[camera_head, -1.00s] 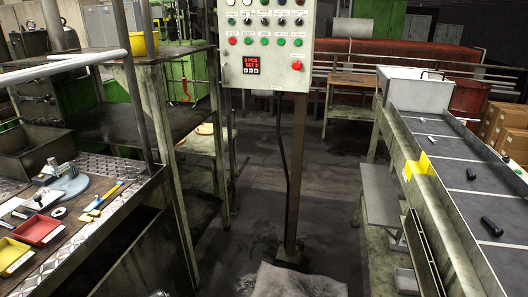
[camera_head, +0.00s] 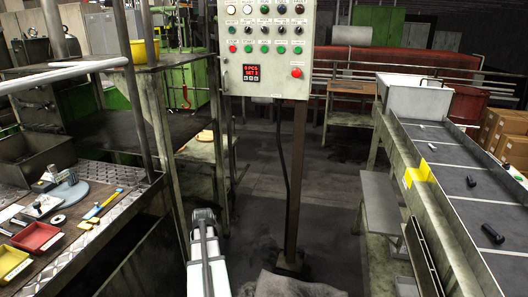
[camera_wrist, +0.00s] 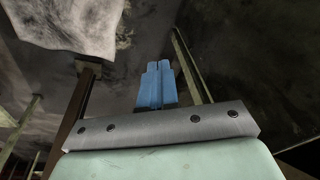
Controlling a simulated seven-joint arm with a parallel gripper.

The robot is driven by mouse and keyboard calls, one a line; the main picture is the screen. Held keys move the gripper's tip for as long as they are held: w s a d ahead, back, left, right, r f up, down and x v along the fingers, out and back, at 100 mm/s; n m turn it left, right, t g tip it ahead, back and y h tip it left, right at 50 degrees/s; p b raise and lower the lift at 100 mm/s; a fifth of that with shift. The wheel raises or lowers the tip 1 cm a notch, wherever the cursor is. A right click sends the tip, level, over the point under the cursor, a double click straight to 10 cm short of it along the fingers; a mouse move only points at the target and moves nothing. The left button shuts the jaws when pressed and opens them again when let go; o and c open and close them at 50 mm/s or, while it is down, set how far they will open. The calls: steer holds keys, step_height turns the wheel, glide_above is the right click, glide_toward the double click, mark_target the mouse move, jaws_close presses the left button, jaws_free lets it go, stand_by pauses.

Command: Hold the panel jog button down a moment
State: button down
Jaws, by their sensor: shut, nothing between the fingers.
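The grey control panel (camera_head: 240,52) stands on a brown post in the middle of the head view. It has rows of dark, red and green buttons, a small red-lit display (camera_head: 251,73) and a larger red button (camera_head: 296,72) at lower right. The labels are too small to read, so I cannot tell which is the jog button. My gripper (camera_wrist: 157,68) shows in the wrist view, its blue fingers closed together and empty, over the dark floor. It is apart from the panel. Part of my arm rises at the bottom of the head view.
A workbench (camera_head: 110,215) with a red tray (camera_head: 36,237), a yellow tray (camera_head: 12,262) and tools is at left. A conveyor (camera_head: 455,180) with several dark bolts runs along the right. A pale cloth-like sheet (camera_head: 292,285) lies near the post's foot. Floor between is open.

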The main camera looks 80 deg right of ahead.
steer(key=s+d+r+m+t+h, duration=0.15)
steer(key=s+d+r, duration=0.35)
steer(key=d+r, duration=0.7)
steer(key=s+d+r+m+t+h, duration=0.1)
steer(key=s+d+r+m+h, duration=0.2)
steer(key=s+d+r, duration=0.85)
steer(key=d+r+m+t+h, duration=0.2)
steer(key=d+r, duration=0.4)
steer(key=r, duration=1.2)
steer(key=w+d+r+m+t+h, duration=0.1)
steer(key=d+r+m+t, duration=0.1)
steer(key=r+m, duration=0.3)
steer(key=w+d+r+m+t+h, duration=0.1)
steer(key=d+r+m, duration=0.3)
steer(key=r, duration=1)
steer(key=w+d+r+m+t+h, duration=0.2)
steer(key=d+r+m+t, duration=0.1)
steer(key=r+m, duration=0.4)
steer(key=shift+d+r, duration=0.35)
steer(key=shift+r, duration=1.15)
steer(key=shift+d, duration=0.2)
